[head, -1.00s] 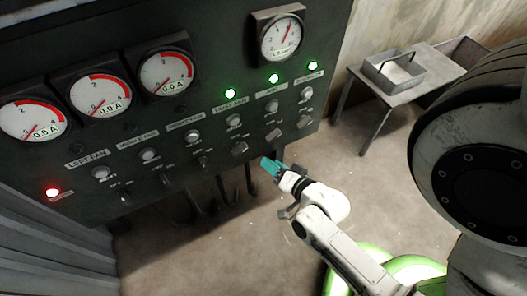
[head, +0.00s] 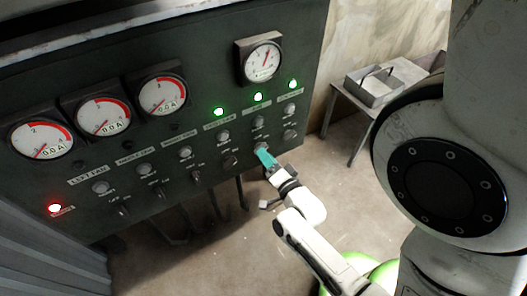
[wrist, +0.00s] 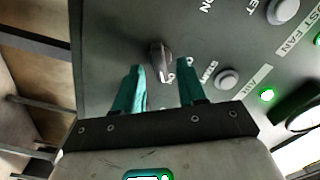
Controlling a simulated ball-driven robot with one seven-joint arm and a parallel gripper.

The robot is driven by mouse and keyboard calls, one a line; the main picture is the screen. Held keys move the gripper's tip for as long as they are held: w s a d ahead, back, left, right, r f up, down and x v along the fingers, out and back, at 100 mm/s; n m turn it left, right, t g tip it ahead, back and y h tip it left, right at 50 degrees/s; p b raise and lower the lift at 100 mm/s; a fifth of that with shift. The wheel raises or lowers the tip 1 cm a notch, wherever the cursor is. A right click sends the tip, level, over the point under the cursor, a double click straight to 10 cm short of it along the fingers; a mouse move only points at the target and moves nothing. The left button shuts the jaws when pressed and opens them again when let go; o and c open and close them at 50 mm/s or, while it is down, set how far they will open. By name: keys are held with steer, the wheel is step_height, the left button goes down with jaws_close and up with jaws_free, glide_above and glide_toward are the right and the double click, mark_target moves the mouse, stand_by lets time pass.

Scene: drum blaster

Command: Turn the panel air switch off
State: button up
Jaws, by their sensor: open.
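The dark control panel (head: 130,200) carries a row of rotary switches under round buttons. In the wrist view, a grey switch knob (wrist: 160,58) lies just beyond and between my teal fingertips, in line with a START button (wrist: 227,79), an AIR label (wrist: 258,77) and a lit green lamp (wrist: 267,94). My gripper (wrist: 160,84) is open and empty, its fingers on either side of the knob's near end; I cannot tell if they touch it. In the head view, my gripper (head: 263,156) covers that switch, below the middle green lamp (head: 258,97).
Neighbouring switches sit close on both sides, one to the left (head: 230,161) and one to the right (head: 289,134). Gauges (head: 103,115) and a red lamp (head: 55,208) are farther left. A table with a metal tray (head: 376,85) stands behind right. The floor below is open.

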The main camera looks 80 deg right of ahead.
steer(key=shift+x, duration=1.3)
steer(key=c, duration=0.7)
steer(key=shift+c, duration=0.2)
steer(key=shift+n, duration=0.4)
steer(key=n, duration=1.1)
steer(key=shift+s+f, duration=0.1)
